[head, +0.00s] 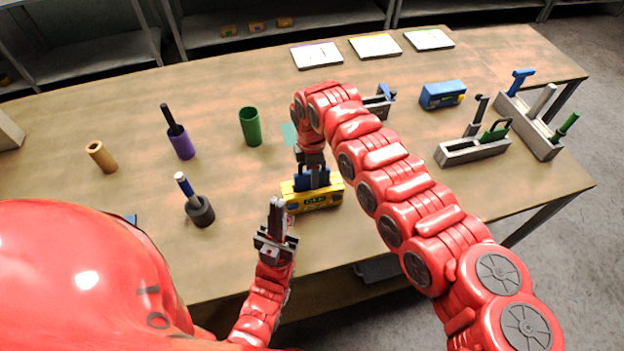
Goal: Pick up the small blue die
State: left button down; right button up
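A blue piece (301,182) that may be the small blue die stands at the yellow box (318,202) near the table's front edge. My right gripper (313,172) points down right at this piece and partly hides it. I cannot tell whether its fingers are closed on it. My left gripper (277,206) points up and away from me, just left of the yellow box. Its fingers look close together with nothing visible between them. A larger blue box (442,95) lies at the back right.
Grey holders (472,150) with tools stand at the right. A green cup (250,127), a purple holder (182,146), a tan tube (101,157) and a dark holder (200,212) stand at the left. Several pale panels (375,46) lie at the back. My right arm crosses the table's right half.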

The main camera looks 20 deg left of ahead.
grip_shut()
dwell(1.2)
